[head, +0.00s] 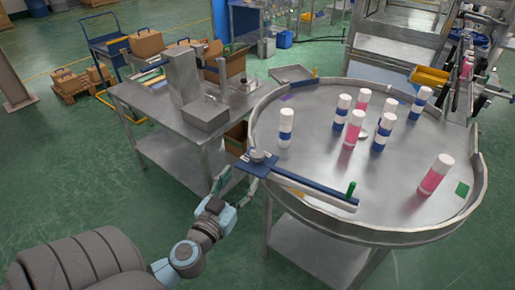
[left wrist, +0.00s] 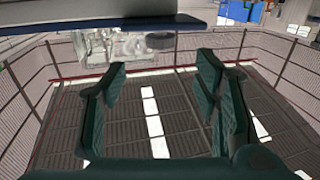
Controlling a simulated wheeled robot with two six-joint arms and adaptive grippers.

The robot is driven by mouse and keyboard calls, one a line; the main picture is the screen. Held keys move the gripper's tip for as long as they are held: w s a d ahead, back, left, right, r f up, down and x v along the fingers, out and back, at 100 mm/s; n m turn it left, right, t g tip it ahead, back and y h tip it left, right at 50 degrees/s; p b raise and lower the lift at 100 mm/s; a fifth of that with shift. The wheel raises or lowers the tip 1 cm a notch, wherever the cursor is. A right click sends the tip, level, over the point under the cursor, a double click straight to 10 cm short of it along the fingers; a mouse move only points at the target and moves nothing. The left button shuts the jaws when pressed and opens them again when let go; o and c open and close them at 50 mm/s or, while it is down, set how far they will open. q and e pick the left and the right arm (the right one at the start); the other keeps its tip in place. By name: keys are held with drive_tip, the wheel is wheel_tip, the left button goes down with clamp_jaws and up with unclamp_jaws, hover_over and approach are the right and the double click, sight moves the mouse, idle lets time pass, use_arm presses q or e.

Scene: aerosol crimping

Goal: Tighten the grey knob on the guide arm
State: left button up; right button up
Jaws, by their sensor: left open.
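The guide arm (head: 300,184) is a long bar with blue and bare metal parts, lying across the near left rim of the round table. The grey knob (head: 258,156) sits on top at its left end, by the rim. My left gripper (head: 237,184) is just below and left of that end, with its fingers spread and nothing between them. In the left wrist view, the open fingers (left wrist: 161,85) show below the blue underside of the guide arm (left wrist: 90,20). A small grey round part (left wrist: 160,40) hangs under it; I cannot tell whether it is the knob. My right gripper is out of view.
The round metal table (head: 310,125) carries several white cans with blue or pink bands. A metal bench (head: 165,124) with a grey box (head: 206,113) stands to the left.

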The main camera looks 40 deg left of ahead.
sight(254, 159)
use_arm(q)
drive_tip(key=p+x, duration=0.3)
drive_tip(key=x, duration=0.7)
drive_tip(key=shift+w+a+r, duration=0.1)
drive_tip(key=shift+w, duration=0.25)
drive_tip(key=shift+w+a, duration=0.15)
drive_tip(key=shift+w, duration=0.3)
drive_tip(key=shift+c, duration=0.6)
drive_tip(key=c, duration=1.1)
drive_tip(key=shift+o, duration=0.2)
